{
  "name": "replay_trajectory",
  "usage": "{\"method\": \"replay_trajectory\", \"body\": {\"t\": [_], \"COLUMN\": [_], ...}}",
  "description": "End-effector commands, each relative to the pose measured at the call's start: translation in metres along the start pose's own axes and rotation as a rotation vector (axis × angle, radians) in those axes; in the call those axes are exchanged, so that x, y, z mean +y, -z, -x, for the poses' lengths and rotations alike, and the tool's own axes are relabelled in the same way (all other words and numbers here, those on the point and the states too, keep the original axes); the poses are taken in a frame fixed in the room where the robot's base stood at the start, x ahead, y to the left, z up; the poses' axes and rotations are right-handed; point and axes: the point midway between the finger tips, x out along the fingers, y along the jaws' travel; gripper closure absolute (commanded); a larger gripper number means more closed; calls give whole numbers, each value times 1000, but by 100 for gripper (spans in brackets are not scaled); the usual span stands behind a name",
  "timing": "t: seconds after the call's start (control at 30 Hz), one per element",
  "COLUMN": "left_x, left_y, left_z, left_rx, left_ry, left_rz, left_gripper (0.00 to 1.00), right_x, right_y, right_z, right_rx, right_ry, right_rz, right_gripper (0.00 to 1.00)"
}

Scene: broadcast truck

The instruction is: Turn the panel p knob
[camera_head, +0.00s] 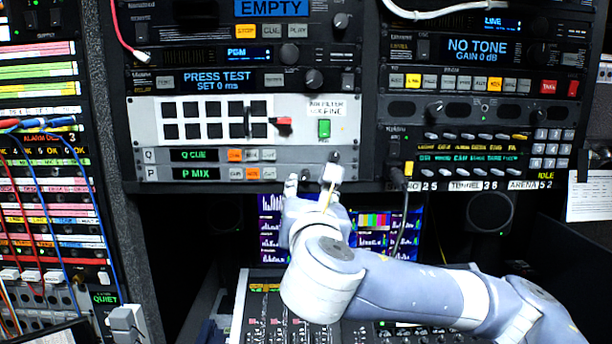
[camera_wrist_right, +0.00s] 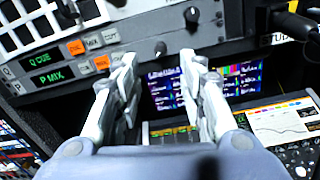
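The panel P strip, with a green "P MIX" display (camera_head: 194,174), is the lower of two thin rows in the left rack. In the right wrist view the panel P knob (camera_wrist_right: 160,48) is a small dark round knob on that row. I see no contact. My left gripper is not in view.
The panel Q knob (camera_head: 333,157) sits close above; it also shows in the right wrist view (camera_wrist_right: 192,15). A plugged cable (camera_head: 398,178) hangs to the right. Screens (camera_head: 375,222) and a mixing desk (camera_head: 262,310) lie below. A patch bay with cables (camera_head: 45,190) stands at left.

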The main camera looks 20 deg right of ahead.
Motion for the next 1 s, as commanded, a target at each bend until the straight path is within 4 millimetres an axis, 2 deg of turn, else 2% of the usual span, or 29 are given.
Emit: {"method": "replay_trajectory", "body": {"t": [0.3, 0.5, 0.7, 0.93, 0.97, 1.0], "left_x": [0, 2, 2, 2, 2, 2], "left_y": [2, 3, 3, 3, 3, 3], "left_z": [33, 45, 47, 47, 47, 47], "left_rx": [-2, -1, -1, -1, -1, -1], "left_ry": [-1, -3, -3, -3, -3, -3], "left_rz": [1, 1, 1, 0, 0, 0], "left_gripper": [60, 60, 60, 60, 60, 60], "right_x": [0, 0, 0, 0, 0, 0], "right_y": [-4, -2, 1, 1, 1, 1], "right_z": [-60, -88, -98, -98, -98, -98], "right_rx": [3, 3, 2, 2, 2, 2], "right_ry": [5, 2, 1, 0, 0, 0], "right_rz": [-2, -3, -3, -4, -4, -4], "right_gripper": [62, 62, 62, 62, 67, 76]}}
